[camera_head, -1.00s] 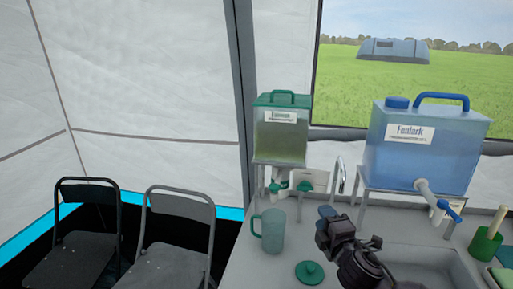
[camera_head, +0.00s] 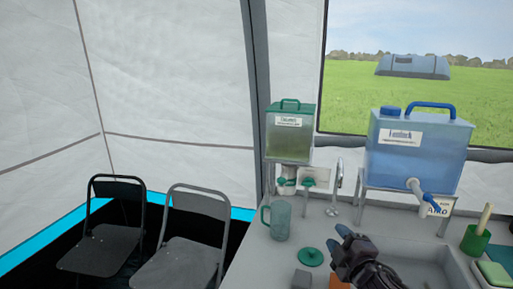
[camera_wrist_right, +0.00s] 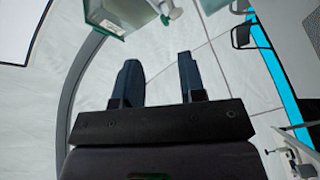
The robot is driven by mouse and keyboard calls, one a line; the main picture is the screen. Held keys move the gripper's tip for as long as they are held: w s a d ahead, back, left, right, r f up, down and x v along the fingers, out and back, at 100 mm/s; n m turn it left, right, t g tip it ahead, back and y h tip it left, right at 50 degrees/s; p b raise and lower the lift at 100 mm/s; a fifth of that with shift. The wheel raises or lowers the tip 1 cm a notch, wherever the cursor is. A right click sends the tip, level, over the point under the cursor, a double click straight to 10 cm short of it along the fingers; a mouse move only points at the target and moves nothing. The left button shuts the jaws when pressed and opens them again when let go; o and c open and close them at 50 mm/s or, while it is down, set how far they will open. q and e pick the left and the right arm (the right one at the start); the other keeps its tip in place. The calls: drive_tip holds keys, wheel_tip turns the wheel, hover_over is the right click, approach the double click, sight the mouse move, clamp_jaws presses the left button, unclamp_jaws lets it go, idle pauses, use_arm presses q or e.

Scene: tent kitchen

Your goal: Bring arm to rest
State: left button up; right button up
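My right gripper (camera_head: 342,238) reaches in from the lower right of the head view, over the counter near the sink's left edge. In the right wrist view its two fingers (camera_wrist_right: 158,68) stand well apart with nothing between them, so it is open and empty. A clear teal pitcher (camera_head: 280,220) stands upright on the counter left of it, apart from it. A round green lid (camera_head: 311,257) lies flat on the counter between pitcher and gripper, just to the gripper's left. My left gripper is not in view.
A green-lidded dispenser (camera_head: 289,136) and a blue water container (camera_head: 417,150) with a tap stand raised at the back. A faucet (camera_head: 339,178) rises by the sink (camera_head: 425,262). A grey block (camera_head: 302,279) sits at the front edge. Two folding chairs (camera_head: 190,245) stand left.

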drive_tip(key=s+d+f+m+g+h, duration=0.2)
drive_tip(key=s+f+m, duration=0.5)
drive_tip(key=s+f, duration=0.6)
drive_tip(key=s+d+f+m+g+h, duration=0.2)
drive_tip(key=s+d+f+m+g, duration=0.2)
drive_tip(key=s+f, duration=1)
drive_tip(key=s+d+m, duration=0.1)
drive_tip(key=s+m, duration=0.2)
drive_tip(key=s, duration=0.1)
drive_tip(key=shift+d+f+m, duration=0.15)
drive_tip(key=shift+d+m, duration=0.25)
